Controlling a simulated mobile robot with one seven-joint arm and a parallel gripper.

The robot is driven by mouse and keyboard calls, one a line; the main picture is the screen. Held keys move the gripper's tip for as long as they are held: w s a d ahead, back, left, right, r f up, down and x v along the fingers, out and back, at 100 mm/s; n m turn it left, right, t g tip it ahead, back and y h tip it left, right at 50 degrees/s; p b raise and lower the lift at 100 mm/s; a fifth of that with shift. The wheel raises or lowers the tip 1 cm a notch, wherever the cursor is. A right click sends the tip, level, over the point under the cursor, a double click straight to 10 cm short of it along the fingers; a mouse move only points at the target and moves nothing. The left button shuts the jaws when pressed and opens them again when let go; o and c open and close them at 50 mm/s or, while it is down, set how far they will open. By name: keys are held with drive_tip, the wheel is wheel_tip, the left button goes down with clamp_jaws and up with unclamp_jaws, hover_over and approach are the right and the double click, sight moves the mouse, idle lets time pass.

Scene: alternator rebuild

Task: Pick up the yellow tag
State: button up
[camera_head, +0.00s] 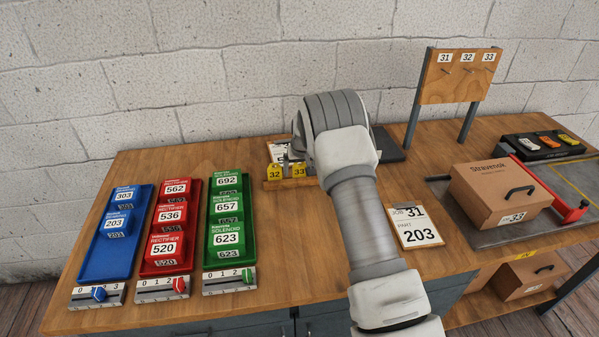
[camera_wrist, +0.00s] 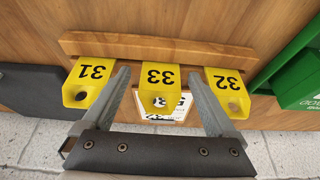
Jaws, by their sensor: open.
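Three yellow numbered tags sit in a row at a wooden rack (camera_wrist: 160,48) in the wrist view: 31 (camera_wrist: 88,82), 33 (camera_wrist: 159,78) in the middle, and 32 (camera_wrist: 227,92). Their numbers appear upside down there. My gripper (camera_wrist: 159,75) is open, with one finger on each side of tag 33, in the gaps beside tags 31 and 32. I cannot tell whether the fingers touch any tag. In the head view, tags 32 (camera_head: 274,172) and 33 (camera_head: 298,170) show left of my arm. Tag 31 and most of my gripper are hidden there.
Blue (camera_head: 93,262), red (camera_head: 150,266) and green (camera_head: 209,258) bins stand left on the bench. A clipboard (camera_head: 417,228) reads job 31, part 203. A hook board (camera_head: 459,76) numbered 31, 32, 33 stands behind a cardboard box (camera_head: 483,208). A dark slab (camera_wrist: 35,90) lies near tag 31.

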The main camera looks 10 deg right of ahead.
drive_tip(key=shift+c, duration=0.3)
drive_tip(key=c, duration=1.3)
wheel_tip(320, 180, up, 10)
drive_tip(key=shift+r+b, duration=0.1)
drive_tip(key=shift+b, duration=0.2)
drive_tip(key=shift+c, duration=0.2)
